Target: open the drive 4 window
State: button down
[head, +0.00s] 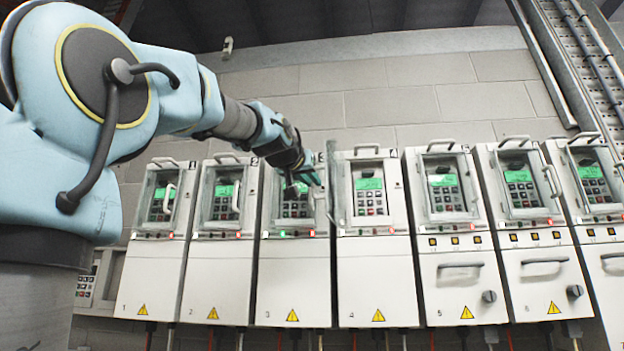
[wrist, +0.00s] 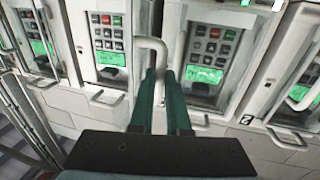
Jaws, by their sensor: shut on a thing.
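The drive 4 window (head: 337,190) is swung out from its cabinet on its left side and appears nearly edge-on in the head view. The drive 4 keypad and green display (head: 369,190) are uncovered. In the wrist view the drive 4 panel (wrist: 107,35) is left of my fingers. My gripper (head: 316,180) is in front of the boundary between drives 3 and 4. In the wrist view my gripper (wrist: 163,75) is shut on the window's pale bent handle (wrist: 151,45). The exact contact on the handle is partly hidden by the green fingers.
The drive 3 cabinet (head: 292,255) stands close on the left, its window partly hidden by my gripper. The drive 5 cabinet (head: 460,275) stands on the right with its window shut. Top handles stick out along the row. The space before drive 4's lower front is clear.

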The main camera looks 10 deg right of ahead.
jog(key=c, duration=0.9)
grip_release()
jog(key=b+v, duration=0.7)
jog(key=v, duration=0.3)
jog(key=shift+s+b, duration=0.35)
jog(key=shift+b, duration=0.05)
jog(key=shift+a, duration=0.15)
